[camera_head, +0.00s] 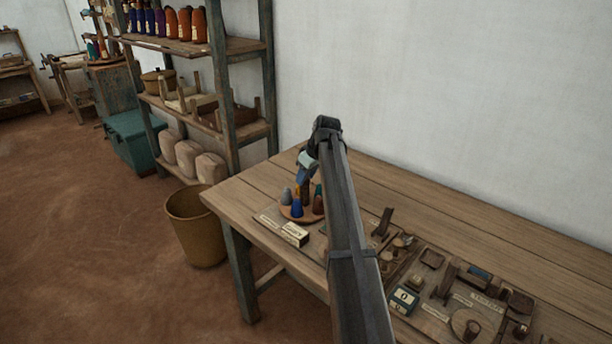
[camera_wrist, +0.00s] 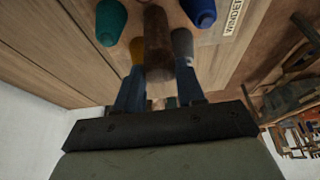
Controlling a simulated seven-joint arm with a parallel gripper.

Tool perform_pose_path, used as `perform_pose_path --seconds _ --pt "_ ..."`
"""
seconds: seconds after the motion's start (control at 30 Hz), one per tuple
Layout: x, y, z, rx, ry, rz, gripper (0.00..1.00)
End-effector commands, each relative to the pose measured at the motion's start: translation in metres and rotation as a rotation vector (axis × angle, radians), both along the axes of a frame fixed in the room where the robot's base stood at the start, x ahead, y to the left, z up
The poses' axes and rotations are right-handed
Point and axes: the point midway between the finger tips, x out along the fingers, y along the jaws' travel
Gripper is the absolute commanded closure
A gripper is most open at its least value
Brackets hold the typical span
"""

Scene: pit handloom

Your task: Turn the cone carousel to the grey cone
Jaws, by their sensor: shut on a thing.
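The cone carousel (camera_head: 309,218) is a round wooden disc near the table's left end. It carries a grey cone (camera_head: 287,196), a blue cone (camera_head: 297,208), a red-brown cone (camera_head: 318,205) and a partly covered green cone (camera_head: 318,190). My gripper (camera_head: 303,180) points down over the disc. In the wrist view its fingers (camera_wrist: 158,88) are shut on a brown upright piece (camera_wrist: 158,50). I cannot tell whether this is a cone or the centre post. The grey cone (camera_wrist: 182,45) shows behind the right finger and a yellow cone (camera_wrist: 137,50) behind the left.
A white labelled block (camera_head: 295,234) lies in front of the carousel. Boards with several small wooden parts (camera_head: 440,290) fill the table to the right. A basket (camera_head: 195,228) stands on the floor by the table's left end, below shelves (camera_head: 190,48). The table's back strip is clear.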

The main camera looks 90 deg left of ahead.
Motion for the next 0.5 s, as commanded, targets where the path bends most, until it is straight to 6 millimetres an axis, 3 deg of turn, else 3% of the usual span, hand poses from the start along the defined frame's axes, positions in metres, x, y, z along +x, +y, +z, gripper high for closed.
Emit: perform_pose_path --seconds 0.5 --pt "0.0010 0.0017 0.0002 0.000 0.000 0.111 1.00"
